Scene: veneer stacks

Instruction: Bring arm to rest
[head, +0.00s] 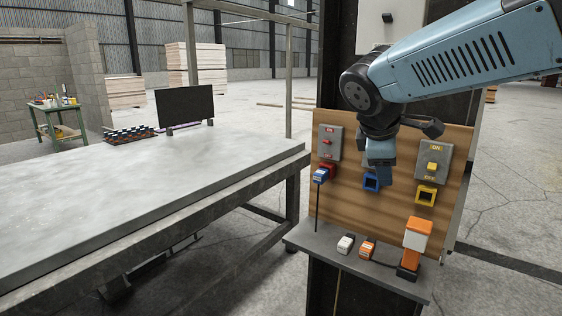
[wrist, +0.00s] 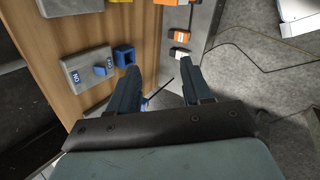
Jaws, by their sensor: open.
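My light-blue arm comes in from the right in the head view. My gripper (head: 380,168) hangs in front of the wooden board (head: 330,205) and hides the middle switch box there. In the wrist view my gripper (wrist: 158,78) is open, its two fingers apart. I see no object held between them. A blue plug (wrist: 146,103) with a dark cable shows partly between the fingers, farther off. Beside the fingers are the blue socket (wrist: 124,56) and the grey switch box (wrist: 88,73) with a blue knob.
The board carries a red-switch box (head: 329,142), with a blue plug (head: 321,175) at the red socket, and a yellow-switch box (head: 433,160) above a yellow socket (head: 426,196). A white plug (head: 345,244), orange plug (head: 367,248) and orange-white device (head: 415,240) are on the shelf. A long table (head: 150,200) stands left.

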